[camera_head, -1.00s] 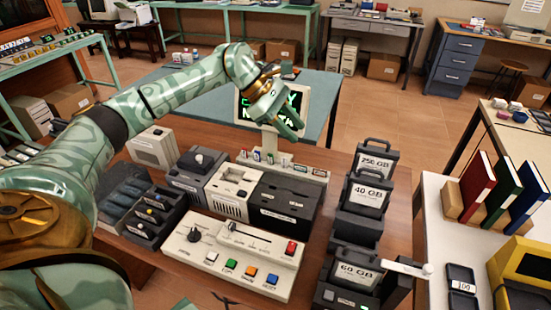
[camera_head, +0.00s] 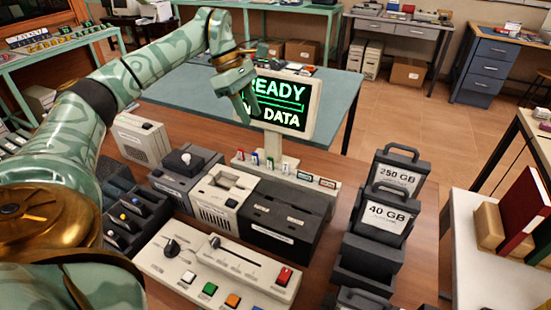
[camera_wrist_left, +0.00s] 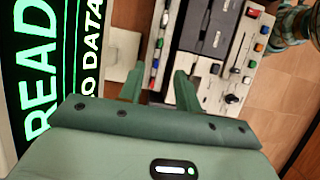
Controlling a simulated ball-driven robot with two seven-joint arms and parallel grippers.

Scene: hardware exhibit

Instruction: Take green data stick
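A small data stick that looks green (camera_head: 269,163) stands upright in the pale rack (camera_head: 314,182) below the monitor. It is between a blue stick (camera_head: 254,159) and a pale one (camera_head: 285,168). My left gripper (camera_head: 244,104) hangs in front of the monitor's left edge, above and apart from the sticks. In the left wrist view its two fingers (camera_wrist_left: 160,88) are spread and empty, pointing towards the stick row. What looks like the green stick (camera_wrist_left: 159,44) lies beyond the fingers there, too small to be sure of. My right gripper is not in view.
The monitor (camera_head: 300,95), reading READY and DATA, stands close beside my left gripper. Boxy devices (camera_head: 228,191) and a control panel (camera_head: 218,268) lie in front of the rack. Drives marked 250 GB (camera_head: 397,177) and 40 GB (camera_head: 388,214) stand to the right.

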